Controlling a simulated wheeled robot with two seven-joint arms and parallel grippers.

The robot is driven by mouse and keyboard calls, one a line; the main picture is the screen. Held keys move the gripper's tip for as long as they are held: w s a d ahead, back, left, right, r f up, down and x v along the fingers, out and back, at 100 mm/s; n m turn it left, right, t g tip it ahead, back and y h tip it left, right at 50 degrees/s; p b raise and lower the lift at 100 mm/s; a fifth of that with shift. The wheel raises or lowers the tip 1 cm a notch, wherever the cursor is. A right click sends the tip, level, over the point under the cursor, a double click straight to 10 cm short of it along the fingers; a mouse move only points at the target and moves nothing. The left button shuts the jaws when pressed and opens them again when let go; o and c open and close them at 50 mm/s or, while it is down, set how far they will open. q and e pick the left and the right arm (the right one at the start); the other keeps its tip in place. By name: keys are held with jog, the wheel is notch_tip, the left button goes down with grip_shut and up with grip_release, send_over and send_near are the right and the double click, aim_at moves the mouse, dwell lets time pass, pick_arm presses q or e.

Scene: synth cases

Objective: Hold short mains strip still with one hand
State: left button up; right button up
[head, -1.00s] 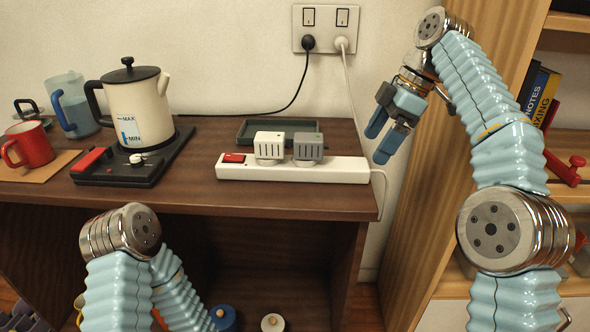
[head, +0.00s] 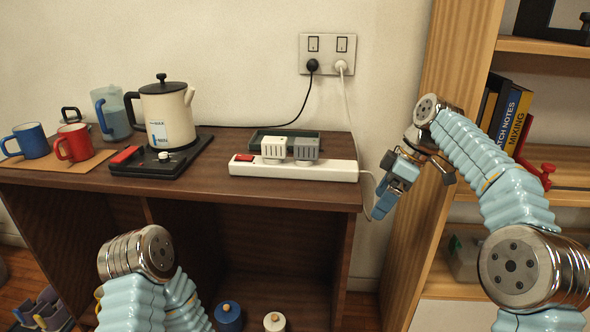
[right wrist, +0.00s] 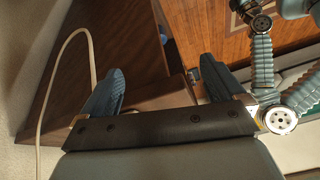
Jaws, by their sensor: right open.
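The short mains strip (head: 330,170) is white with a red switch at its left end and lies near the right front of the brown desk. A white plug-in block (head: 273,148) and a grey one (head: 306,149) sit on it. My right gripper (head: 380,208) is open and empty, off the desk's right end, lower than the strip and apart from it. In the right wrist view its two blue fingers (right wrist: 163,66) are spread beside the desk's dark wood, with no strip visible between them. My left arm shows low in the head view, but its gripper does not.
A pale cable (head: 346,100) runs from the wall socket (head: 327,52) down beside the desk, close to my right gripper. A dark green tray (head: 262,134) lies behind the strip. The kettle (head: 168,115), red mug (head: 74,142) and blue mug (head: 27,140) stand left. A bookshelf is at right.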

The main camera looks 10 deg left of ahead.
notch_tip(320, 180, down, 27)
jog(key=m, duration=0.6)
jog(key=shift+d+r+m, duration=0.15)
jog(key=shift+d+m, duration=0.15)
jog(key=shift+d, duration=0.05)
jog(key=shift+w, duration=0.1)
jog(key=shift+c, duration=0.4)
